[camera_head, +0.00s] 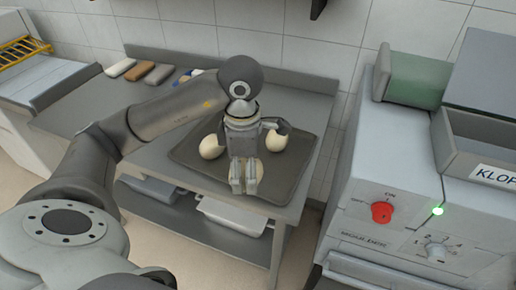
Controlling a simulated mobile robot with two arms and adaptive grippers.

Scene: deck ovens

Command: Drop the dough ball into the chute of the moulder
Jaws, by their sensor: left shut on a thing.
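My left gripper (244,186) points down over the dark tray (190,160) on the steel table. It is shut on a dough ball (260,170), of which only a pale edge shows beside the fingers. I cannot tell whether this ball touches the tray. Two more round, cream dough balls lie on the tray, one to the left (211,147) of the gripper and one to the right (272,142), partly behind it. The moulder (385,165) is the pale grey machine at the right. Its chute cannot be made out for certain. My right gripper is out of view.
The moulder's front has a red knob (381,212), a grey dial (437,251) and a lit green lamp (438,211). Several brushes or blocks (139,71) lie at the table's back left. Pale bins (232,215) sit on the shelf below. A tiled wall stands behind.

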